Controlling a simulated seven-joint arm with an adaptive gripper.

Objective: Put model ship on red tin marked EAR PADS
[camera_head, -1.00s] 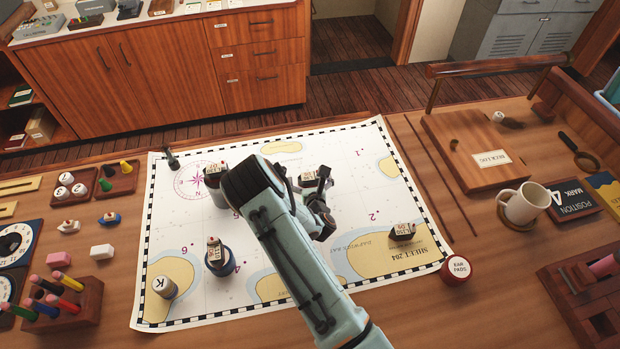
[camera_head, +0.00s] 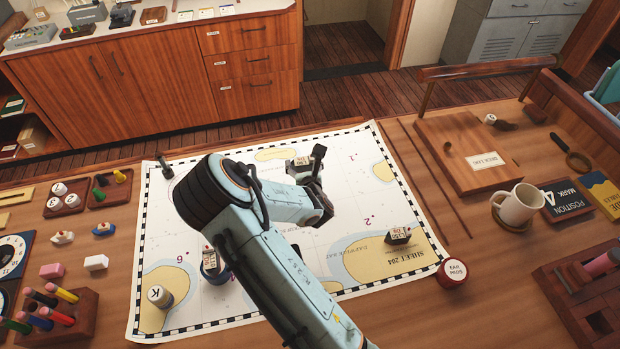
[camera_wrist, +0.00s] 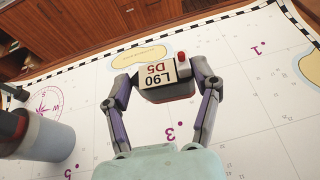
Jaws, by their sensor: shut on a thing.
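My gripper (camera_head: 309,167) is shut on a small model ship (camera_head: 298,161) over the far middle of the chart.
One more stands on a blue tin (camera_head: 214,272), partly behind my arm. A grey-blue tin (camera_wrist: 42,142) shows at left in the wrist view. A mug (camera_head: 517,206) stands at right.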

